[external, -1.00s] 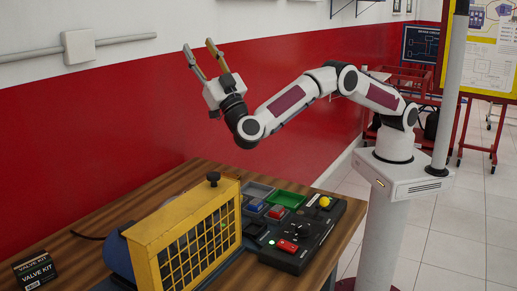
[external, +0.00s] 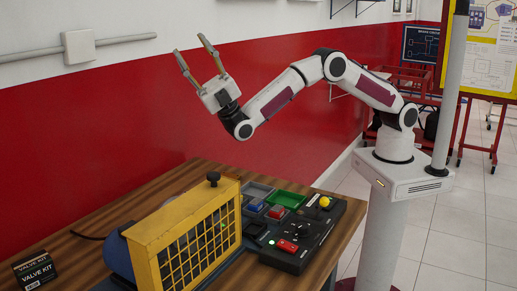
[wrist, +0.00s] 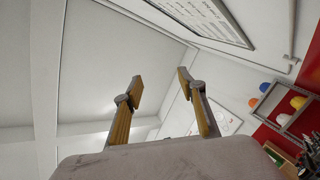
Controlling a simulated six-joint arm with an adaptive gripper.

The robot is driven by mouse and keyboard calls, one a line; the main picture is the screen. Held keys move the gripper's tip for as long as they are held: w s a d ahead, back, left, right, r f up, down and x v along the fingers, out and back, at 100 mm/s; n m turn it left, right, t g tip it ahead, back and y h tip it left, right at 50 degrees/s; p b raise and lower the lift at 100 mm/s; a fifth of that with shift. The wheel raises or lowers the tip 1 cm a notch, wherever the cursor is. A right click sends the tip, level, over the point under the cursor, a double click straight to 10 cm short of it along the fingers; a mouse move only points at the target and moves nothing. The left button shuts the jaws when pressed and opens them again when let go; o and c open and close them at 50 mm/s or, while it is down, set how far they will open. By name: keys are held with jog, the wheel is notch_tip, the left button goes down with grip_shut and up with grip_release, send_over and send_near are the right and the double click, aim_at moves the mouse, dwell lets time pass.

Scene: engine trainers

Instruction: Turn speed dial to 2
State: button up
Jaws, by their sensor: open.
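The black control box (external: 300,253) sits on the right end of the wooden table. It carries a red switch (external: 288,246), a yellow knob (external: 325,201) and a green light. A dark round dial (external: 301,229) seems to be on its top face, but its markings are too small to read. My gripper (external: 190,58) is open and empty, high above the table and well away from the box, with its fingers pointing up. In the wrist view my gripper (wrist: 158,85) also shows its two fingers apart, with nothing between them.
A yellow radiator-like frame (external: 197,245) stands left of the control box. Small trays, one a green tray (external: 288,199), lie behind it. A valve kit box (external: 36,270) is at the table's left. The air around my gripper is clear, before a red and white wall.

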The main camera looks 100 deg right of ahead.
jog(key=s+a+f+n+g+y, duration=0.2)
jog(key=a+f+n+g+y, duration=0.4)
jog(key=n+g, duration=0.4)
jog(key=n+g+h, duration=0.7)
jog(key=n+g, duration=1)
jog(key=g, duration=0.1)
send_near(301, 224)
jog(key=shift+s+a, duration=0.5)
jog(key=shift+a, duration=0.05)
jog(key=shift+w+f+t, duration=0.1)
jog(key=shift+t, duration=0.3)
jog(key=shift+x, duration=3.95)
